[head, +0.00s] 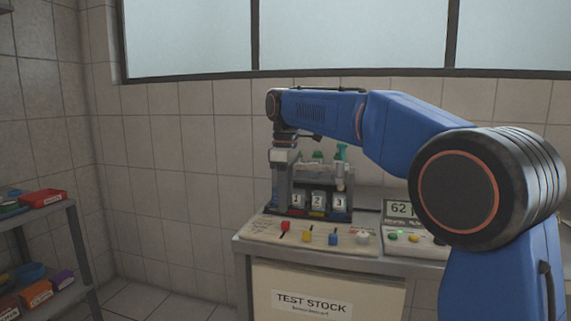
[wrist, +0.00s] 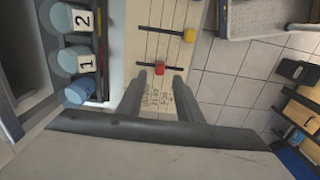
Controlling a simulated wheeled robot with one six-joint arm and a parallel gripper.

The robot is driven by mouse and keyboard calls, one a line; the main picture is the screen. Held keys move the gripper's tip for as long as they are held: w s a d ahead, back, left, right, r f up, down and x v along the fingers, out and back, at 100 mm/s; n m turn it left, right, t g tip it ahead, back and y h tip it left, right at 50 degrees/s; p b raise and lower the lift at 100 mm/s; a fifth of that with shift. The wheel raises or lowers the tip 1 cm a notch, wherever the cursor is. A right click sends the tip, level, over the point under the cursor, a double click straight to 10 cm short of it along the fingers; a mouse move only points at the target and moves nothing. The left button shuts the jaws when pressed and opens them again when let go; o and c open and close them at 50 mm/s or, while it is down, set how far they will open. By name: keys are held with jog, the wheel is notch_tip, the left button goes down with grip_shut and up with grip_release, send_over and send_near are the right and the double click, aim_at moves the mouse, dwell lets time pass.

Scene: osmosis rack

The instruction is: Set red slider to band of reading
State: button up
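The red slider (head: 285,226) sits in a dark slot on the cream panel (head: 270,236); in the wrist view its red knob (wrist: 160,69) shows at the fingertips' level in the picture, between them. My gripper (wrist: 159,79) is open, its two dark fingers apart and empty, over the panel. Whether the knob lies between the fingers or below them I cannot tell. A digital display (head: 400,209) right of the panel reads about 62; a further digit may be hidden by my arm. Small printed band text (wrist: 157,98) shows between the fingers, only partly legible.
A yellow slider (head: 307,236) and a blue slider (head: 333,239) stand right of the red one, with a white knob (head: 362,237) beyond. Numbered containers (head: 318,201) stand in a rack behind the panel. A shelf with a red tray (head: 43,198) is far left.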

aim_at(286, 222)
notch_tip(286, 222, up, 11)
jog(key=shift+r, duration=0.15)
jog(key=shift+d, duration=0.1)
dwell(0.4)
jog(key=s+d+f+m+t, duration=0.1)
jog(key=s+d+f+m, duration=0.35)
jog(key=s+d, duration=0.35)
jog(key=s+d+f+m+t, duration=0.1)
jog(key=s+d+f+m, duration=0.3)
jog(key=s+d, duration=0.5)
jog(key=s+d+f+m+t, duration=0.1)
jog(key=s+d+f+m, duration=0.2)
jog(key=s+f, duration=0.7)
jog(key=s+d+f+m+t, duration=0.1)
jog(key=s+d+f+m, duration=0.2)
jog(key=s+f, duration=0.7)
notch_tip(286, 222, down, 4)
jog(key=shift+d+f+t, duration=0.1)
jog(key=shift+d+t, duration=0.3)
jog(key=shift+d, duration=0.7)
